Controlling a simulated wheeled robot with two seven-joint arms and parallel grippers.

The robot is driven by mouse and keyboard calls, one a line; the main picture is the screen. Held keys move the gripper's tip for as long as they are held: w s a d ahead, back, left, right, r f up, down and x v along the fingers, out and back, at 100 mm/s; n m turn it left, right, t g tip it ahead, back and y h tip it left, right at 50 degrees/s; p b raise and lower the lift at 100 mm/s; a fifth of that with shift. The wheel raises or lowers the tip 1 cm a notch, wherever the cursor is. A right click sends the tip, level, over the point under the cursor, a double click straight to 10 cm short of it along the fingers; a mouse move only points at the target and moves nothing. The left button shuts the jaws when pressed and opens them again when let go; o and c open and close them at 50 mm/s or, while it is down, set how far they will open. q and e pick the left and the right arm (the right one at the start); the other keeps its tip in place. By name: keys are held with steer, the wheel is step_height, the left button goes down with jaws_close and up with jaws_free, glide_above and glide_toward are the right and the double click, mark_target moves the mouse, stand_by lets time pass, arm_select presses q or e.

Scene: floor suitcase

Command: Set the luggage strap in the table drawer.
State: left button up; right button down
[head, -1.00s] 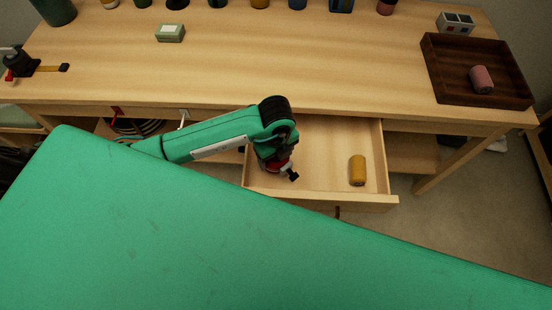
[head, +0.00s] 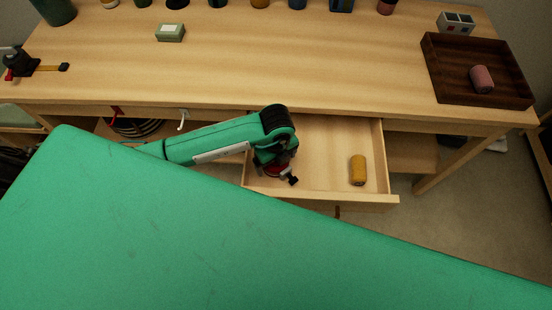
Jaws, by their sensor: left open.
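The table drawer (head: 325,135) is pulled open below the tabletop. A mustard-yellow roll (head: 358,170) lies in its right part. A flat mustard strip with a black end (head: 48,68) lies at the tabletop's far left, against a dark, red-marked object (head: 18,63). I cannot tell for sure whether the roll or the strip is the luggage strap. My left gripper (head: 284,175) is open, low over the drawer's left part, well left of the roll. My wrist and torso hide part of the drawer. My right gripper is not in view.
A dark wooden tray (head: 435,70) with a pink roll (head: 482,79) stands at the tabletop's right. A small green box (head: 170,33) and several containers stand farther back. Hooks hang below the front edge. The middle of the tabletop is clear.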

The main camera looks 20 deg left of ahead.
arm_select(q)
step_height(320, 180, up, 3)
steer(key=shift+w+r, duration=0.1)
step_height(320, 180, up, 9)
stand_by(0.3)
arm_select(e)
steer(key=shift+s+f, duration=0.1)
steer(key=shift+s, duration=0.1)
